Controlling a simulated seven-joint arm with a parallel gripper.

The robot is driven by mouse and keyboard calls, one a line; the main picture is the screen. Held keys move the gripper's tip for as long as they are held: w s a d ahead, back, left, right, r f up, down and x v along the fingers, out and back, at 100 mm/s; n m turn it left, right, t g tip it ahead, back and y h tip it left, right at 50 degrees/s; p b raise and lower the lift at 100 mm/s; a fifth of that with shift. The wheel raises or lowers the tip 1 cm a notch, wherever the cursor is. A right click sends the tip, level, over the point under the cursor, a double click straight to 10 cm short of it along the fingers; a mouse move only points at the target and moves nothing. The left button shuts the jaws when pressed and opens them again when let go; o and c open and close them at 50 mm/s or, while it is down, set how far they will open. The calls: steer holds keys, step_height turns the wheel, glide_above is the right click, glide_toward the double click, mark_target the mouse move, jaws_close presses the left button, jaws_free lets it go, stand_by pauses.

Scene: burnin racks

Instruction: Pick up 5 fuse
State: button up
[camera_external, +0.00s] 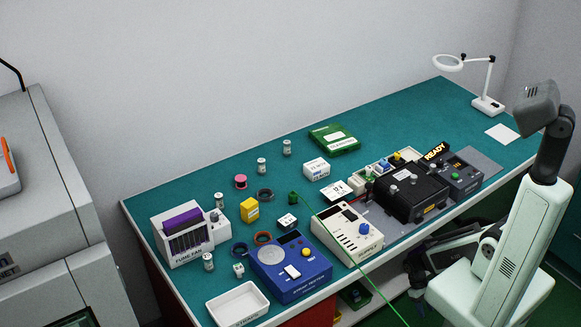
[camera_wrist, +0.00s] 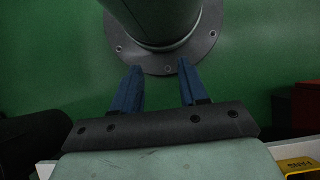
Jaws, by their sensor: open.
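Several small pale cylinders with dark markings stand upright on the green bench in the external view. They look like the fuses, but their markings are too small to read. Two are at the back, a rear cylinder (camera_external: 287,147) and a nearer cylinder (camera_external: 262,165). A third cylinder (camera_external: 219,200) is by the white box with a purple top, and a front-left cylinder (camera_external: 208,261) is by that box's front corner. My gripper (camera_wrist: 158,88) shows two blue fingers, open and empty, in the wrist view, over a green floor. No fuse is in the wrist view.
The bench (camera_external: 200,175) holds a blue tester (camera_external: 290,268), a white meter (camera_external: 347,232), a black fixture (camera_external: 411,190), a white tray (camera_external: 238,304), a yellow box (camera_external: 249,210) and several small rings and spools. A thin green cable crosses the front edge. The back left is mostly clear.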

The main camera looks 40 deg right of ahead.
steer(key=o, duration=0.3)
